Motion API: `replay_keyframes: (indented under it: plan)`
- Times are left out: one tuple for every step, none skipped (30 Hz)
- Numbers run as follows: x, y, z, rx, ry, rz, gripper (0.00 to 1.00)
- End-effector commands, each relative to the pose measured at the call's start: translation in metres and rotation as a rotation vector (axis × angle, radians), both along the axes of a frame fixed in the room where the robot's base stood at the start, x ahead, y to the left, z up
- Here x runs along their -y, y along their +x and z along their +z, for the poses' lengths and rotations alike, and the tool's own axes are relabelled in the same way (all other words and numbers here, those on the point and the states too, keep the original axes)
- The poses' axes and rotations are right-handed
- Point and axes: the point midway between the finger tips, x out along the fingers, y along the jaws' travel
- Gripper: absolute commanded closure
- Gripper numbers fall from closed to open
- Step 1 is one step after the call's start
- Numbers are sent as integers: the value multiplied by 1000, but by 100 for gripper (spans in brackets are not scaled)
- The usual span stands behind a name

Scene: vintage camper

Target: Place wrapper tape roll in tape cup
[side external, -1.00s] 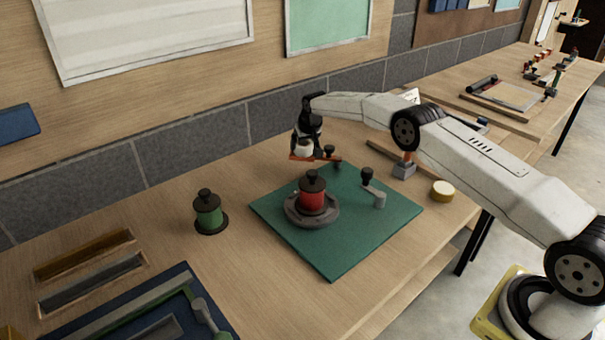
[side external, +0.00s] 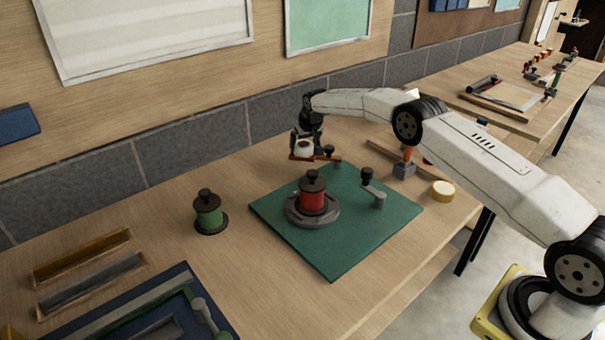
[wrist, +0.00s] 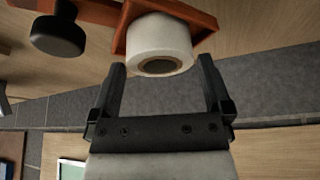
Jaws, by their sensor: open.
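The white wrapper tape roll (side external: 304,148) sits in an orange-red frame (side external: 296,157), which looks like the tape cup, at the back edge of the green mat. In the wrist view the roll (wrist: 155,40) shows its dark core toward me, and the orange-red frame (wrist: 192,22) is around its far part. My gripper (wrist: 162,62) is open, its fingertips spread on either side of the roll's near end, with gaps on both sides. In the side view my gripper (side external: 308,136) is just above the roll. The frame's floor is hidden.
A red spool (side external: 312,199) stands on a grey round base in the middle of the green mat (side external: 340,255). A grey crank (side external: 374,190) stands to its right. A green spool (side external: 208,212) is left of the mat. A pale yellow-rimmed disc (side external: 443,189) lies right.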

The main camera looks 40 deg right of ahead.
Motion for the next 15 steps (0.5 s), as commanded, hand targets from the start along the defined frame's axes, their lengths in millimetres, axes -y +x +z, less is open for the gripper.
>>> replay_keyframes:
  plan:
    - [0, -1, 3, 1, 0, 0, 0]
    - [-1, -2, 5, 0, 0, 0, 0]
    - [-1, -3, 8, 1, 0, 0, 0]
    - [-1, -3, 10, 1, 0, 0, 0]
    - [-2, -4, 11, 0, 0, 0, 0]
    - [-2, -5, 15, 2, -1, 0, 0]
    - [-2, -7, 16, 1, 0, 0, 0]
    - [-2, -8, 18, 1, 0, 0, 0]
    - [-3, -9, 21, 1, 0, 0, 0]
    - [-3, -10, 23, 1, 1, 0, 0]
    - [-4, -11, 26, 1, 1, 0, 0]
    - [-4, -12, 30, 1, 1, 0, 0]
    - [-4, -14, 33, 1, 0, 1, 0]
    - [-5, -15, 36, 1, 0, 1, 0]
    - [-5, -16, 39, 1, 0, 1, 0]
